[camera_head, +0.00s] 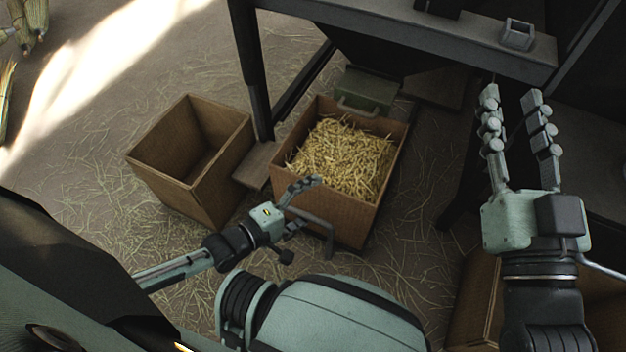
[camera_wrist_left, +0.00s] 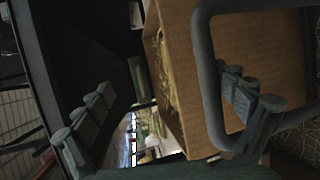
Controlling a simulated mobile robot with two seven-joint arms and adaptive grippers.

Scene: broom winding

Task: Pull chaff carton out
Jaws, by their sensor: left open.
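The chaff carton (camera_head: 352,218), a brown open box full of yellow straw, stands on the floor under the dark machine in the head view. Its brown wall (camera_wrist_left: 260,55) also shows in the left wrist view. A grey loop handle (camera_head: 326,232) sticks out from its front; it looms large in the left wrist view (camera_wrist_left: 205,75). My left gripper (camera_head: 306,204) is open at this handle. One finger appears to reach inside the loop, with a handle bar between the fingers; contact is unclear. My right gripper (camera_head: 511,96) is open and empty, raised at the right.
An empty brown carton (camera_head: 178,188) stands left of the chaff carton. A machine leg (camera_head: 252,75) rises between them at the back. Another brown box (camera_head: 475,298) is partly hidden below my right arm. Straw-strewn floor is free in front of the chaff carton.

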